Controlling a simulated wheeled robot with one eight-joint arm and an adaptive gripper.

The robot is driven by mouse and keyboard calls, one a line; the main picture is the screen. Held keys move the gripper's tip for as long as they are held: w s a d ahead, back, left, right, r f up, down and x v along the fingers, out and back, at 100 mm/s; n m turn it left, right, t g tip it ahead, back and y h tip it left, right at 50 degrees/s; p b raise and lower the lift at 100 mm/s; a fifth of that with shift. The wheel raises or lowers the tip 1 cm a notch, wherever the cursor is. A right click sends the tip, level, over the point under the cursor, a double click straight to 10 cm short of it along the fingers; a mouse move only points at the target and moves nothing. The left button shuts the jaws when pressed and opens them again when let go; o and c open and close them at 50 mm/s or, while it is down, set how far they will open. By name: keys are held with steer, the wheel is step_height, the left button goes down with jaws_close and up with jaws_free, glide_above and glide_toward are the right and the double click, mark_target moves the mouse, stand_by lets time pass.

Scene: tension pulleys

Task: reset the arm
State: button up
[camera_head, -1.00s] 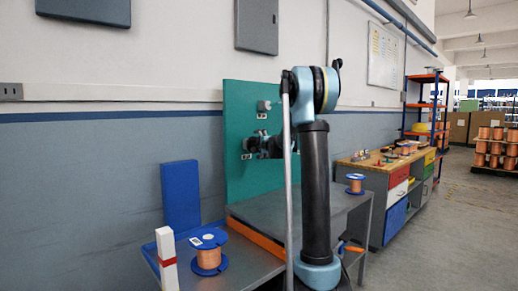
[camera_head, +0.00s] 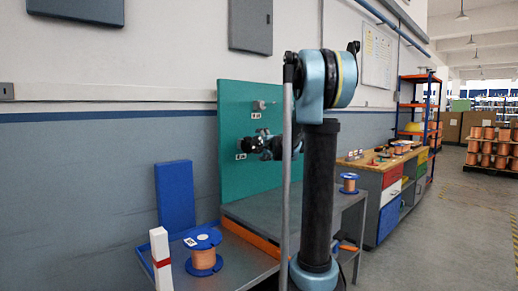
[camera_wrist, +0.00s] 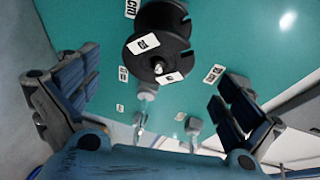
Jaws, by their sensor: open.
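My arm stands in the middle of the head view, its elbow high and its forearm reaching toward the green board (camera_head: 232,120). My gripper (camera_head: 262,146) shows small and dark in front of the board, partly hidden by my arm. In the wrist view my gripper (camera_wrist: 158,75) is open, with its blue-padded fingers wide apart and nothing held. A black pulley (camera_wrist: 158,28) with white labels is in front of the green board (camera_wrist: 215,45), beyond the fingers near the top. I cannot tell how far the pulley is from the fingertips.
A grey table (camera_head: 262,208) stands below the board. An orange wire spool (camera_head: 203,258), a white post with a red band (camera_head: 161,258) and a blue panel (camera_head: 175,195) are at left. Another spool (camera_head: 348,184) sits right of my arm. Open floor (camera_head: 450,230) lies at right.

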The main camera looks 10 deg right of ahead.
steer(key=shift+s, duration=0.25)
